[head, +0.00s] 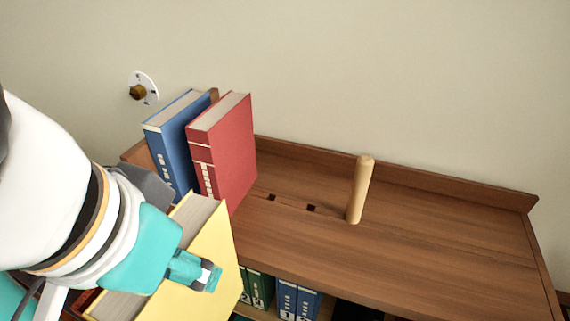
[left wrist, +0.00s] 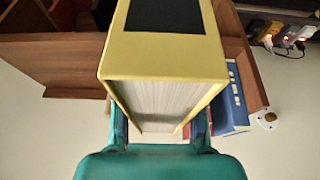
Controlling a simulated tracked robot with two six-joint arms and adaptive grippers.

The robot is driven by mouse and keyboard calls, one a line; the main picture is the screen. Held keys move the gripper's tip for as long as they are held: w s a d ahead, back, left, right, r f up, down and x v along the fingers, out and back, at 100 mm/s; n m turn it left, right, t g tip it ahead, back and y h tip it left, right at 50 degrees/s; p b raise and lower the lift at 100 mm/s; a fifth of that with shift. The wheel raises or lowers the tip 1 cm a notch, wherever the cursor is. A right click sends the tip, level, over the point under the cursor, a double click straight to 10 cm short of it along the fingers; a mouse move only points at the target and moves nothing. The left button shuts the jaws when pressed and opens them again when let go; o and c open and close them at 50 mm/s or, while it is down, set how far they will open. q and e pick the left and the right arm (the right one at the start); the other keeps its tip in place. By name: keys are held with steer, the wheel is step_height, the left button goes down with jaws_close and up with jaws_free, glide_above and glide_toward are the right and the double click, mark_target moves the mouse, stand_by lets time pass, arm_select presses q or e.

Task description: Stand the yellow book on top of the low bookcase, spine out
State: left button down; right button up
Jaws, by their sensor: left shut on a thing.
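The yellow book (head: 207,262) is held in my left gripper (head: 196,272) in front of the low bookcase (head: 430,240), near its left end. In the head view its pages face up and its cover faces right. One finger lies against that cover; the other is hidden behind the book. The left wrist view shows the yellow book (left wrist: 170,58) between both fingers (left wrist: 160,130), with a dark label on its spine. A red book (head: 230,150) and a blue book (head: 172,140) stand upright on the bookcase top at its left end. My right gripper is not in view.
A wooden peg (head: 360,188) stands on the bookcase top, with two small dark holes to its left. The top right of the peg is clear. A low ledge runs along the back. Binders (head: 298,300) stand on the shelf below.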

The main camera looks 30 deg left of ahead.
arm_select(q)
steer(key=shift+s, duration=0.25)
steer(key=w+a+f, duration=0.1)
steer(key=w+a, duration=0.2)
steer(key=w, duration=0.9)
steer(key=w+a+f+p, duration=0.1)
steer(key=w+a, duration=0.2)
steer(key=w, duration=1)
steer(key=shift+w+f+p, duration=0.15)
steer(key=shift+f+p, duration=0.1)
steer(key=shift+p, duration=0.05)
stand_by(0.5)
